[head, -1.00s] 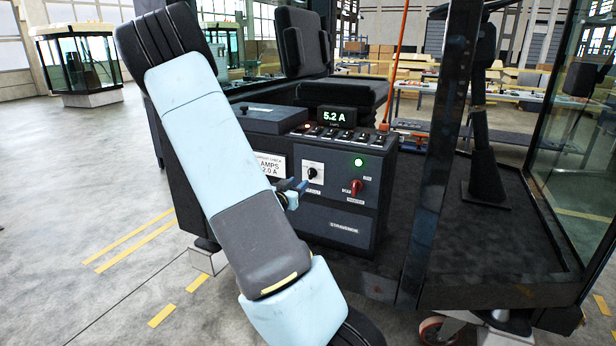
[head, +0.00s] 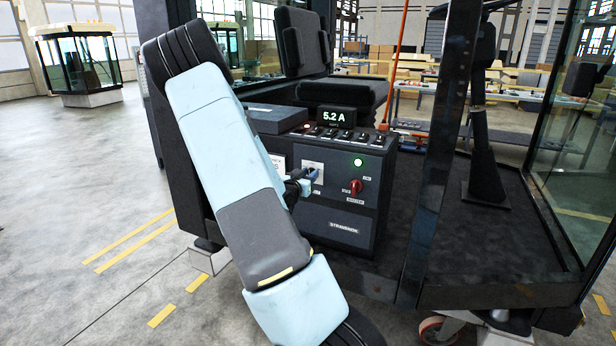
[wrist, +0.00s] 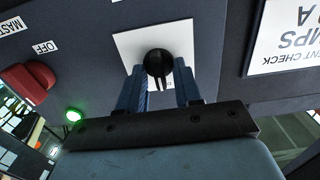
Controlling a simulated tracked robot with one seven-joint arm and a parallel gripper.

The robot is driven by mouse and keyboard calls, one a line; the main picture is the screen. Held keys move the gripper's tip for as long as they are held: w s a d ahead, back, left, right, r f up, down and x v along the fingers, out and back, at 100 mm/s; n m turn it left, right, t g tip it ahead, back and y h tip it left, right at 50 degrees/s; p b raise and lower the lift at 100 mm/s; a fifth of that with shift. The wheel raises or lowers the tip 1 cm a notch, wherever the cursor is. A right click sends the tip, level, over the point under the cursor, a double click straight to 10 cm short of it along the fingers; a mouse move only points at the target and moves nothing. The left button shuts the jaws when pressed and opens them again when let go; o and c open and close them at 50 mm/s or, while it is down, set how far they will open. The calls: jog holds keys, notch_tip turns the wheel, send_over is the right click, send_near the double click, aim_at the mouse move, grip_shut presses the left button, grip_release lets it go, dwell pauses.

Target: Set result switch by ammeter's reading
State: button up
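The ammeter display (head: 337,117) on top of the dark console reads 5.2 A. The result switch is a black round knob (wrist: 158,63) with a pointer, on a white plate (wrist: 125,42) on the console's front; the plate also shows in the head view (head: 316,168). The plate's markings are mostly hidden. My gripper (wrist: 159,72) is open, its blue fingers pointing at the panel, one on each side of the knob with small gaps visible. In the head view my gripper (head: 303,182) is at the switch and partly covers it.
A red master switch (head: 355,187) and a lit green lamp (head: 358,162) sit right of the knob. A white "AMPS" card (wrist: 290,35) is beside the plate, mostly hidden by my arm in the head view. Small switches (head: 345,134) line the console top. A dark cab post (head: 432,170) stands right.

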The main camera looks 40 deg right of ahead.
grip_shut()
jog(key=shift+n, duration=0.3)
jog(key=n, duration=1.1)
jog(key=shift+w+a+f, duration=0.2)
jog(key=shift+w, duration=0.1)
jog(key=shift+n, duration=0.4)
jog(key=shift+o, duration=0.6)
grip_release()
